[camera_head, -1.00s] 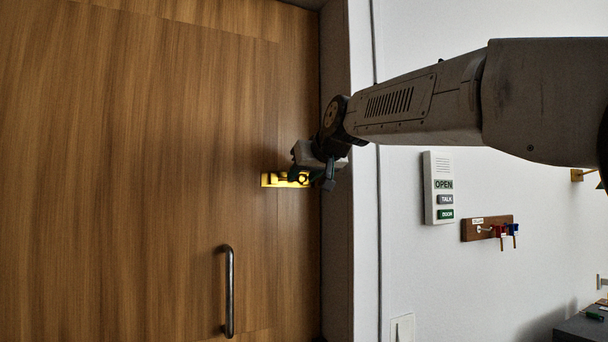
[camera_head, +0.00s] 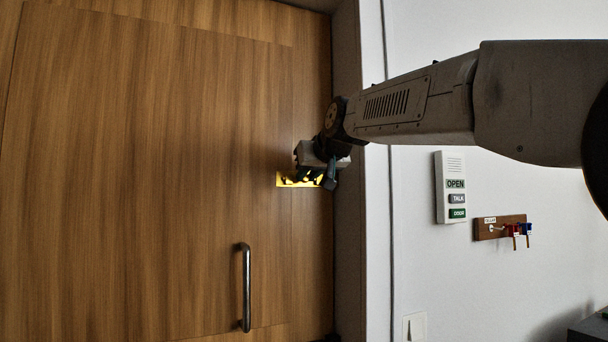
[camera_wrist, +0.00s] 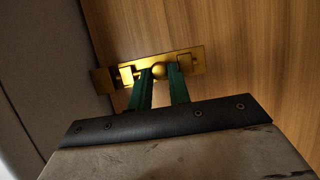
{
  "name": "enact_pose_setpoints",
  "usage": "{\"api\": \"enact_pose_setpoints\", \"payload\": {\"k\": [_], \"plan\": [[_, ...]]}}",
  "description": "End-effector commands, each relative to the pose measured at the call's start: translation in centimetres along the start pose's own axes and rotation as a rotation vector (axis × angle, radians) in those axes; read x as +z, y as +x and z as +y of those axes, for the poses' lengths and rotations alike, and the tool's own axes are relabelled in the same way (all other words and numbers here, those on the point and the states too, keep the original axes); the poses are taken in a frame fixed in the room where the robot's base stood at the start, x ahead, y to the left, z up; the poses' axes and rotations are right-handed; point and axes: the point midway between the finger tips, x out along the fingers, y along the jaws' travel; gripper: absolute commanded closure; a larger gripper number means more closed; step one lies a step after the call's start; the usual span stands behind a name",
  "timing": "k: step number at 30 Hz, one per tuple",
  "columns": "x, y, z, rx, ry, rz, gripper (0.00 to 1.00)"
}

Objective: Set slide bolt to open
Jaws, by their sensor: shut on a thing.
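The brass slide bolt (camera_head: 286,180) is mounted on the wooden door near its right edge, partly hidden behind my gripper in the head view. In the wrist view, the bolt's brass plate (camera_wrist: 196,60) runs across the door, with a round knob near its middle and a brass keeper (camera_wrist: 104,80) at the left by the frame. My gripper (camera_wrist: 160,75) has its two green fingers on either side of the knob, shut on it. In the head view my gripper (camera_head: 328,182) is at the bolt's right part. Whether the bar reaches into the keeper is hard to tell.
A vertical metal door handle (camera_head: 245,288) is below the bolt. Right of the door frame are a wall intercom panel (camera_head: 450,187), a key rack (camera_head: 500,228) with hanging keys, and a light switch (camera_head: 414,327). A dark furniture top (camera_head: 590,328) shows at the lower right.

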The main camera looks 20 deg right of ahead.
Motion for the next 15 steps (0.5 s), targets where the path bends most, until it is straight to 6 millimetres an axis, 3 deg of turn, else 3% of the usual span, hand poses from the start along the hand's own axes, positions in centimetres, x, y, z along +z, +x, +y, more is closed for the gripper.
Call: {"api": "enact_pose_setpoints", "payload": {"k": [1, 3, 11, 15], "plan": [[0.07, 0.0, -0.25, -0.005, 0.0, -0.003, 0.79], [0.06, 0.0, -0.25, -0.005, 0.001, -0.002, 0.59], [0.04, -0.04, 0.0, -0.002, 0.001, -0.001, 0.59], [-0.03, -0.99, 0.01, -0.001, 0.001, 0.001, 0.59]]}}
